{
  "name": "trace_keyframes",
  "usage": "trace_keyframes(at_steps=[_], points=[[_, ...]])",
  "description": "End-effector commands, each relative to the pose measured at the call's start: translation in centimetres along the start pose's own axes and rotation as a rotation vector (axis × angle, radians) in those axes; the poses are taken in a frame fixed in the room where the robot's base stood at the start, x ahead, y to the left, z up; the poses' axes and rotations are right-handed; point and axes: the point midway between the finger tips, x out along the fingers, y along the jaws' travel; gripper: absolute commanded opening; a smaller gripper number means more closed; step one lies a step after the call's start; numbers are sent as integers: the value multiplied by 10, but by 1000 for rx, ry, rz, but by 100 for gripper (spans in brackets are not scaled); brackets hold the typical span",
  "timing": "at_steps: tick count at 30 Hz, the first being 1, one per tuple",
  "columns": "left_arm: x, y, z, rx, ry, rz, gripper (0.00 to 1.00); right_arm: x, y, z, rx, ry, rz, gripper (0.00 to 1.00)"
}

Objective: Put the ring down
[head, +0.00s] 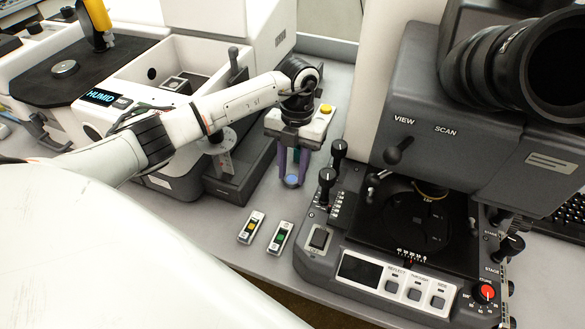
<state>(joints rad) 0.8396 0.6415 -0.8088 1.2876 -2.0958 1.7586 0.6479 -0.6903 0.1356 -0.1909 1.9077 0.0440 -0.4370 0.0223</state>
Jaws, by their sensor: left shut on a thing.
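My left arm comes in from the left. My left gripper (291,172) points down above the grey bench, between the white instrument and the dark microscope. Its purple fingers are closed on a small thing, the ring. The ring's full outline is too small and too covered to make out. I cannot tell whether it touches the bench. My right gripper is not in view.
The microscope (392,274), with its knobs and black stage (415,222), stands right of the gripper. The white instrument (190,52) stands to the left. Two small switch boxes, one with a yellow button (250,228) and one with green (279,238), lie in front.

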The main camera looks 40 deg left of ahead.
Motion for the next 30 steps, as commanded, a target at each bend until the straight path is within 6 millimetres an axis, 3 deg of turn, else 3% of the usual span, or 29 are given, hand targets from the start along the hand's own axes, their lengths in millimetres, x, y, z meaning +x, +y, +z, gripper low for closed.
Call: trace_keyframes(at_steps=[10, 11, 14, 25, 30], points=[[4, 0, 1, 0, -2, 0, 16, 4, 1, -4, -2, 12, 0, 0], [3, 0, 1, 0, -2, 0, 35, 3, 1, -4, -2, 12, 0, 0], [3, 0, 1, 0, -1, 0, 49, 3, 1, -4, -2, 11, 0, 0], [-4, 0, 1, 0, -3, 0, 49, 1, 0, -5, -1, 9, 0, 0], [-31, 0, 2, 0, -7, -1, 49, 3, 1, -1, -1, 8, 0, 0]])
